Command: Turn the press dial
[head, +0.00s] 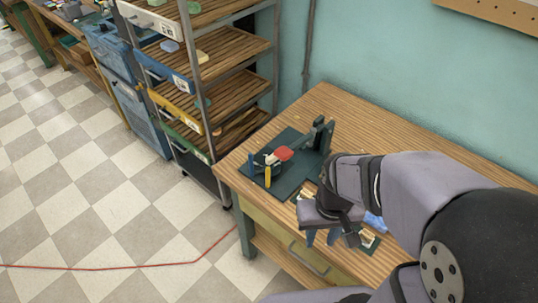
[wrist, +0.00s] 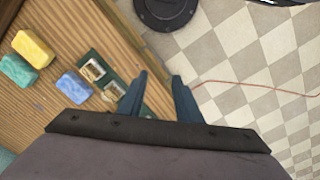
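The press (head: 305,148) stands on a dark green base plate (head: 290,184) at the bench's far left corner. A red rounded part (head: 283,153) and a yellow upright piece (head: 267,173) show on it. I cannot tell which part is the dial. My gripper (head: 321,242) is in front of and to the right of the press, apart from it, over the bench's front edge. Its two blue fingers point down. In the wrist view my gripper (wrist: 159,75) is open, with nothing between the fingers. The press cannot be made out in the wrist view.
Yellow (wrist: 33,48), green (wrist: 18,70) and blue (wrist: 74,87) soap bars lie on the wooden bench (head: 345,110), near a green tray (wrist: 107,70) with pale pieces. A shelf rack (head: 205,90) stands left of the bench. A red cable (head: 130,267) crosses the floor.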

